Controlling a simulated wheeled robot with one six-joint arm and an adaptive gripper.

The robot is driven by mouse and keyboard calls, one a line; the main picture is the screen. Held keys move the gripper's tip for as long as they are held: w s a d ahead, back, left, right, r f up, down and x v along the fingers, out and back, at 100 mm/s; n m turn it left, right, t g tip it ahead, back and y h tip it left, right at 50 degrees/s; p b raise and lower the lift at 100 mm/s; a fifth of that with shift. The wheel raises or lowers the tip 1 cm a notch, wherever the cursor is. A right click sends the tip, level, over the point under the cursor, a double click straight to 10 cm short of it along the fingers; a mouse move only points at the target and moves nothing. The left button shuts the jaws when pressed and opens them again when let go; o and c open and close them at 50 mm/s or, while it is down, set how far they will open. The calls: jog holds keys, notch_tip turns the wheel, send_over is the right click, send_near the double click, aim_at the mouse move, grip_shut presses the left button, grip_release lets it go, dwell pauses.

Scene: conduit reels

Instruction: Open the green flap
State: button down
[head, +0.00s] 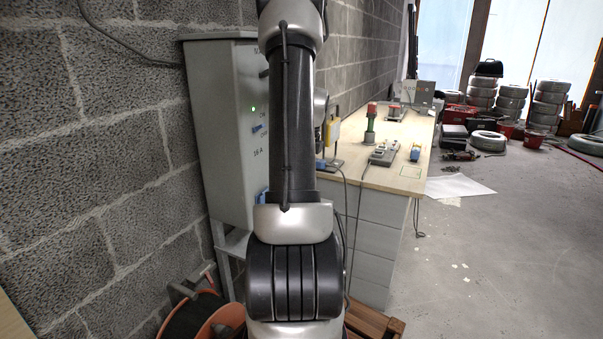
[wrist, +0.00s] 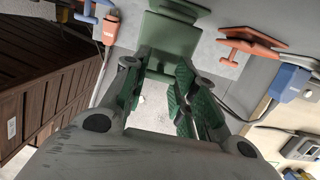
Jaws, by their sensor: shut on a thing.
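The green flap (wrist: 168,42) shows at the top centre of the wrist view, on a grey panel (wrist: 215,57). Its upper part is wide, and a narrower part reaches down between my fingers. My gripper (wrist: 162,70) is shut on the green flap, with one finger at each side. The fingers hide part of its sides, so the exact contact is hard to see. How far the flap stands open cannot be told. In the head view my arm covers the gripper and the flap; the grey cabinet (head: 222,130) with a green light shows beside it.
An orange flap (wrist: 250,43) is right of the green one, and a blue flap (wrist: 90,12) and orange plug (wrist: 110,28) are left. A blue plug (wrist: 290,82) with a cable is at right. A workbench (head: 400,176) stands beyond my arm; a cable reel (head: 200,310) is lower left.

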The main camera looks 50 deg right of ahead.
jog(key=c, duration=1.1)
grip_release()
